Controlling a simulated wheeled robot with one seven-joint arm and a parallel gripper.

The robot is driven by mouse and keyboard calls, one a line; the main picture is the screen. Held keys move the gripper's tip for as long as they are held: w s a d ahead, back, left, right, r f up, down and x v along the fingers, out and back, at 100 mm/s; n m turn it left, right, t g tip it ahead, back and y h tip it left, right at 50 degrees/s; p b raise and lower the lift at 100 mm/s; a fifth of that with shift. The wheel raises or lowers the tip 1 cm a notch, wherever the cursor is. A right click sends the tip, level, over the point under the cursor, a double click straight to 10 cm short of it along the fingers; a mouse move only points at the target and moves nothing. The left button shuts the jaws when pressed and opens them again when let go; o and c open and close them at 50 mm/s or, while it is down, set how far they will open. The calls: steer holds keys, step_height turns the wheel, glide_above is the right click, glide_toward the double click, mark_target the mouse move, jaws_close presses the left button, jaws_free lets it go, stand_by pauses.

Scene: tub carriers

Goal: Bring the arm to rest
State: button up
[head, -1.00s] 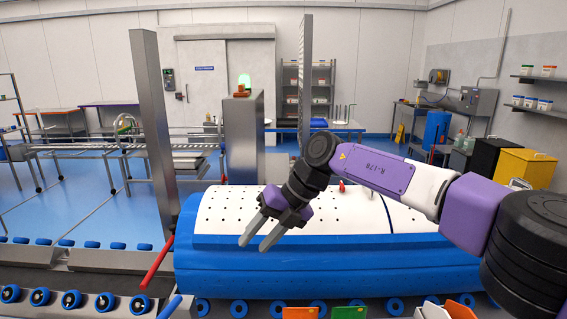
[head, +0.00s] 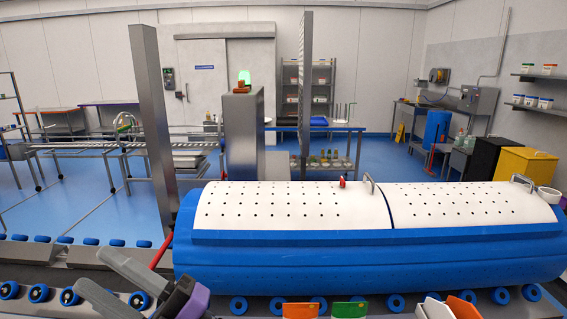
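My gripper (head: 94,270) is low at the left front of the head view, over the roller conveyor. Its two grey fingers point up and left and stand apart, with nothing seen between them. The rest of my arm is out of view below the bottom edge. The large blue tub carrier (head: 370,262) lies to the right of the gripper, with a white perforated lid (head: 290,205) in two sections, both down.
A red lever (head: 161,250) stands just behind my gripper, very near it in the picture. A steel post (head: 154,120) rises behind that. Blue floor (head: 80,205) lies open beyond the conveyor.

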steer(key=s+d+f+m+t+h+b, duration=0.1)
steer(key=s+d+f+m+t+h, duration=0.1)
steer(key=d+f+m+t+h, duration=0.45)
steer(key=s+d+f+m+t+h, duration=0.2)
steer(key=d+f+m+t+h, duration=0.2)
steer(key=d+m+t+h, duration=0.55)
steer(key=s+d+f+m+t+h+b, duration=0.15)
steer(key=d+f+m+t+h, duration=0.3)
steer(key=d+m, duration=0.7)
steer(key=s+d+f+g+h, duration=0.1)
steer(key=s+d+f, duration=0.3)
steer(key=s, duration=0.4)
steer(key=s+d+f+m+g+h, duration=0.1)
steer(key=s+d+f+g, duration=0.3)
steer(key=s, duration=0.4)
steer(key=s+d+f+m+g+h+b, duration=0.1)
steer(key=s+d+f+g+h, duration=0.2)
steer(key=s+d+f, duration=0.2)
steer(key=s+d, duration=0.2)
steer(key=s, duration=0.1)
steer(key=shift+d+f, duration=0.3)
